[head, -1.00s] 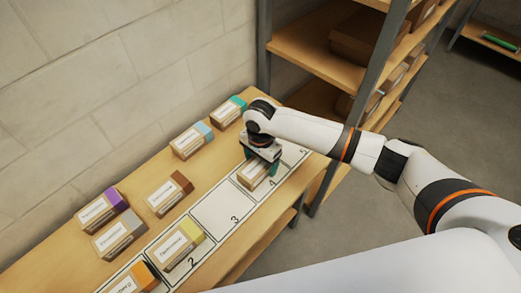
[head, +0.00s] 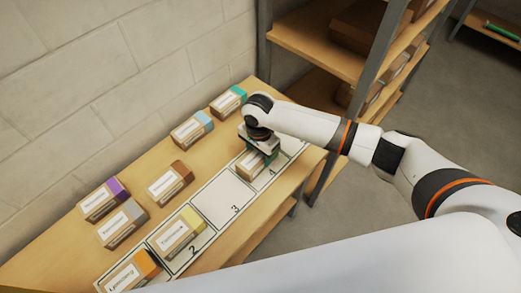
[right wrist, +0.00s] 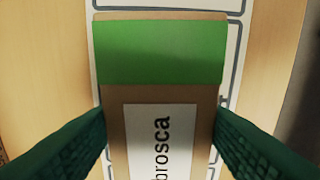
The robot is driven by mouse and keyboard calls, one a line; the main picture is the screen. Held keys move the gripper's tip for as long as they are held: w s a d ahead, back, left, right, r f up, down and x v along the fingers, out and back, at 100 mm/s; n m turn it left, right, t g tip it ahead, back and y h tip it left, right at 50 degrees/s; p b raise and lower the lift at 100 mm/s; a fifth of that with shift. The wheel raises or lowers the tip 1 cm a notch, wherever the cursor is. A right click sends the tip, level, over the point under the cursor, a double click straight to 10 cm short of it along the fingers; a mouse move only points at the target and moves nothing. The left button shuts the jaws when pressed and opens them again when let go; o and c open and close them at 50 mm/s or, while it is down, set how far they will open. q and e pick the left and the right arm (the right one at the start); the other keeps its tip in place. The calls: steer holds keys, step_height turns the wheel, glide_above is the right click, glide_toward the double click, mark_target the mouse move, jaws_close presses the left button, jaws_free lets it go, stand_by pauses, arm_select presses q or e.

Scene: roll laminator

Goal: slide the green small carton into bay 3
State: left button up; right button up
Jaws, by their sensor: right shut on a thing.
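The green small carton (head: 249,163) lies on bay 4 of the numbered strip, its near end close to the line with bay 3. In the right wrist view its green band (right wrist: 160,52) and part of a label show. My right gripper (head: 261,153) is shut on the carton from above, a finger along each side. Bay 3 (head: 221,197) is empty, just left of and below the carton in the head view. My left gripper is out of view.
A yellow-ended carton (head: 178,236) stands in bay 2 and an orange-ended one (head: 130,274) beyond it. Several other cartons, including a brown-ended one (head: 168,184), stand behind the strip. A shelf rack (head: 315,50) stands at the table's right end.

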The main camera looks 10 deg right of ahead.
mark_target(243, 169)
steer(key=shift+s+a+r+p, duration=0.1)
steer(key=shift+s+a+p, duration=0.6)
steer(key=shift+a, duration=0.25)
steer(key=shift+s+a+f+p, duration=0.1)
steer(key=shift+s+a+p, duration=0.6)
steer(key=shift+a, duration=0.2)
steer(key=shift+s+a+r+p, duration=0.1)
steer(key=shift+s+a+p, duration=0.5)
steer(key=shift+a+p, duration=0.3)
steer(key=shift+s+a+p, duration=0.55)
steer(key=shift+s+a, duration=0.2)
steer(key=shift+a, duration=0.3)
steer(key=shift+s+a+p, duration=0.6)
steer(key=shift+s+a, duration=0.1)
steer(key=shift+a, duration=0.4)
steer(key=shift+s+a+p, duration=0.55)
steer(key=shift+s+a, duration=0.2)
steer(key=shift+a, duration=0.3)
steer(key=o, duration=1.6)
step_height(243, 169, up, 6)
steer(key=p, duration=0.7)
